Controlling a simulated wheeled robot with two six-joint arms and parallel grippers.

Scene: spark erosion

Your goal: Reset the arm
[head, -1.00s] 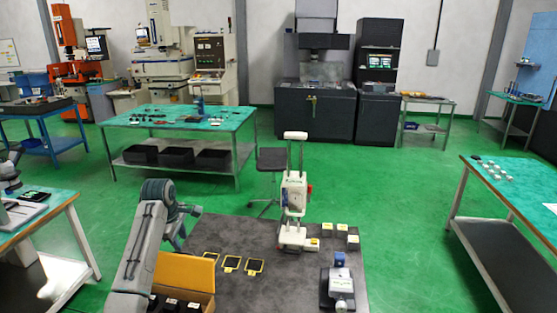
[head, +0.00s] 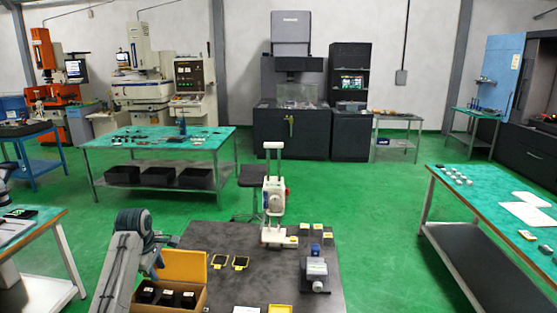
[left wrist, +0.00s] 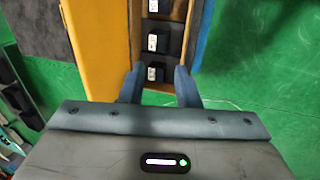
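My left arm comes in at the lower left of the head view, with its gripper (head: 154,266) low beside the open box (head: 206,298). In the left wrist view, the two fingers of my left gripper (left wrist: 158,72) are apart with nothing held between them. The box, with its orange-yellow lid (left wrist: 98,40), lies beyond the fingertips. Black blocks (left wrist: 158,41) with white labels sit in it in a row. One block (left wrist: 155,73) shows between the fingertips, and I cannot tell how far below them it is. My right gripper is not in view.
The dark table (head: 225,240) carries a white upright device (head: 273,205), a grey vise-like device (head: 316,273), yellow-framed plates (head: 240,262) and small pale blocks (head: 305,229). A green-topped table (head: 475,205) stands at the right. Green floor (head: 380,200) is open between the tables.

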